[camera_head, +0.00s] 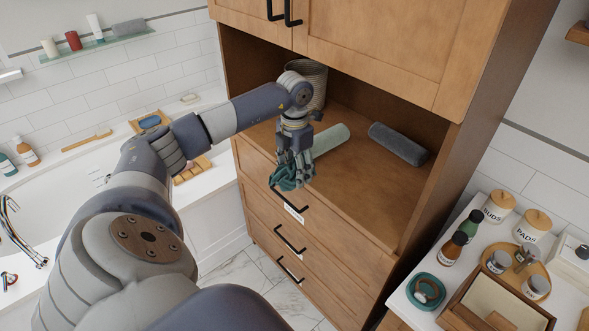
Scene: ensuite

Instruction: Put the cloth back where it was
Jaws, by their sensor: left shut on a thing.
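My left gripper (293,160) points down at the front edge of the cabinet's open shelf (350,182). It is shut on a crumpled teal cloth (289,181), which hangs in front of the shelf edge, near the top drawer's handle. Part of the cloth is hidden behind the fingers. My right gripper is not in view.
A ribbed container (312,83) stands at the back left of the shelf. Upper doors overhang the shelf. Drawers (300,232) with black handles lie below. A bathtub (60,185) is at left. A counter with jars (499,207), bottles and a teal dish (426,291) is at right.

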